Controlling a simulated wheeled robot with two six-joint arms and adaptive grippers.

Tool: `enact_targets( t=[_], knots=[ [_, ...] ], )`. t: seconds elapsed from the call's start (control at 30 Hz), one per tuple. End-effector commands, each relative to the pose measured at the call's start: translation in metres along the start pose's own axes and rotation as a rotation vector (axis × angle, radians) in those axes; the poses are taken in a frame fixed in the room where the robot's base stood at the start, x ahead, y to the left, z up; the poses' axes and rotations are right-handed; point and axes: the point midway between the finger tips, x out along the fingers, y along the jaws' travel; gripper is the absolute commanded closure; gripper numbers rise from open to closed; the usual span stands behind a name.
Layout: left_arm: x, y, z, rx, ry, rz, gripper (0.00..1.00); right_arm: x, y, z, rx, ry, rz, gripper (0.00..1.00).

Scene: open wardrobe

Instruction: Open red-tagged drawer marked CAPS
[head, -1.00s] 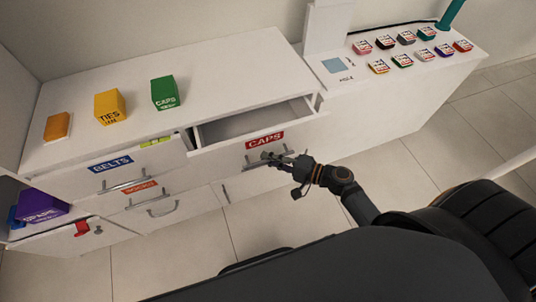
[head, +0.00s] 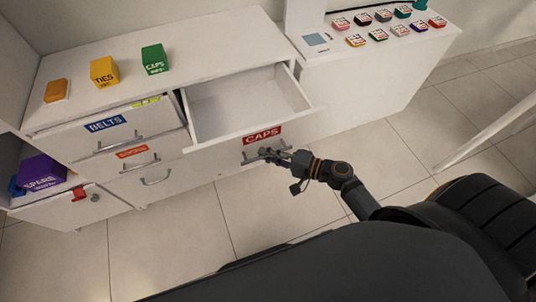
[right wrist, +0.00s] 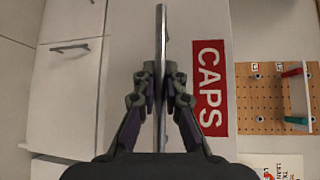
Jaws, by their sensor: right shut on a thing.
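The red-tagged CAPS drawer (head: 236,141) stands pulled well out of the white cabinet in the head view, and its inside (head: 245,102) looks empty. Its red CAPS tag (head: 262,135) faces me and also shows in the right wrist view (right wrist: 210,88). My right gripper (head: 268,154) is at the drawer front, just below the tag. In the right wrist view its fingers (right wrist: 160,80) are closed around the metal bar handle (right wrist: 161,40), one on each side. My left gripper is in neither view.
The BELTS drawer (head: 106,124) and an orange-tagged drawer (head: 131,151) are at left. Orange, yellow TIES (head: 104,71) and green CAPS (head: 154,59) boxes stand on the cabinet top. A purple SPARE box (head: 43,172) sits lower left. Floor (head: 270,220) in front is clear.

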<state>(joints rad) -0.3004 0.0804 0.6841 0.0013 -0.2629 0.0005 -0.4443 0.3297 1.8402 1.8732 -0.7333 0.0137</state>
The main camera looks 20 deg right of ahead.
Motion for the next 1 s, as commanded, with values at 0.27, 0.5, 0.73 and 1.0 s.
enact_targets(
  t=[0.27,0.5,0.73,1.0],
  knots=[
    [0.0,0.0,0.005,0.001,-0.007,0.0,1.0,0.0,0.0,0.0,0.0,0.001,0.0,0.73],
    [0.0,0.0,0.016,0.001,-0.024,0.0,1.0,0.0,0.0,0.0,0.0,0.001,0.0,0.66],
    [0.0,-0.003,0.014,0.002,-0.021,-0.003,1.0,-0.015,0.002,0.0,-0.002,0.0,0.005,0.66],
    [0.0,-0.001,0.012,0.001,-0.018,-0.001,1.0,-0.06,0.002,0.0,-0.001,-0.002,0.005,0.66]
  ],
)
